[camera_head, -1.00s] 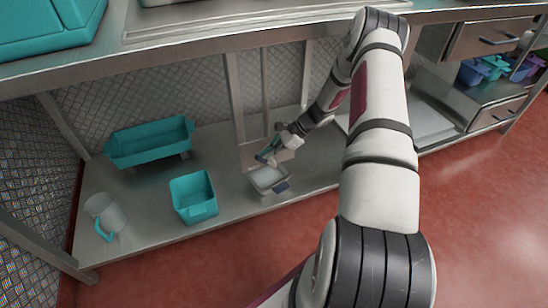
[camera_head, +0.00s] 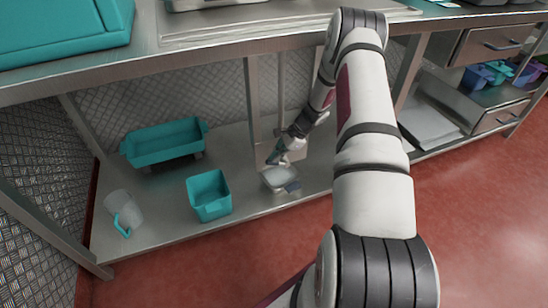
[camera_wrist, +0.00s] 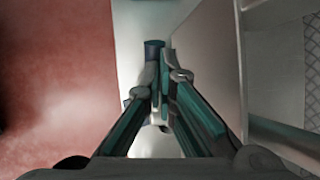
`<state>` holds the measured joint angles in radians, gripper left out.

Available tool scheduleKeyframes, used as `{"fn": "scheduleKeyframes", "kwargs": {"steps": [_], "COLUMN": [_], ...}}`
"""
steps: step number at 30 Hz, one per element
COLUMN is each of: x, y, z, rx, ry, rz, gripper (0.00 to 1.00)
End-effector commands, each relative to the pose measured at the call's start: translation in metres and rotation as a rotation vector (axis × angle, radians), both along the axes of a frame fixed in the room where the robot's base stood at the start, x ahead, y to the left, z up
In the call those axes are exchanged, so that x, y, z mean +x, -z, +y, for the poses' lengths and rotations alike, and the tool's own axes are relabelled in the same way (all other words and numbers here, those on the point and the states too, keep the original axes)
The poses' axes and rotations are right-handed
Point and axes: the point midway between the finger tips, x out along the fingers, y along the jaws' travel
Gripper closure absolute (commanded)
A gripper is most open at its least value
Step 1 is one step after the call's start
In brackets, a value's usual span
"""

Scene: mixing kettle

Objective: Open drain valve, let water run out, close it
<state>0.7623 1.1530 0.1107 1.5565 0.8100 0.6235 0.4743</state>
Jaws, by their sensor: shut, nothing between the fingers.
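My gripper (camera_head: 275,157) is shut and empty, low under the counter, just above the back left of a small pale pan (camera_head: 280,179). In the wrist view its teal fingers (camera_wrist: 161,80) come together at the tips. A dark blue part (camera_wrist: 154,45) shows just beyond the fingertips; I cannot tell whether it belongs to a valve or whether the fingers touch it. The pan has a dark blue-grey grip (camera_head: 294,187) at its front right. I cannot make out the drain valve for certain, and no running water can be made out.
The pan stands on a metal lower shelf (camera_head: 160,225). A counter post (camera_head: 253,100) rises close to my wrist.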

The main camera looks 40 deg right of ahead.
Motion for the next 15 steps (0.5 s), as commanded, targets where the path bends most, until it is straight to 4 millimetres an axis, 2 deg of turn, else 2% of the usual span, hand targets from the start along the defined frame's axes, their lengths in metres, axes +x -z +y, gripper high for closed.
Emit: {"fn": "scheduleKeyframes", "kwargs": {"steps": [15], "x": [0.004], "y": [0.015], "z": [0.016], "rx": [0.001], "ry": [-0.002], "rz": [0.000], "gripper": [1.00]}}
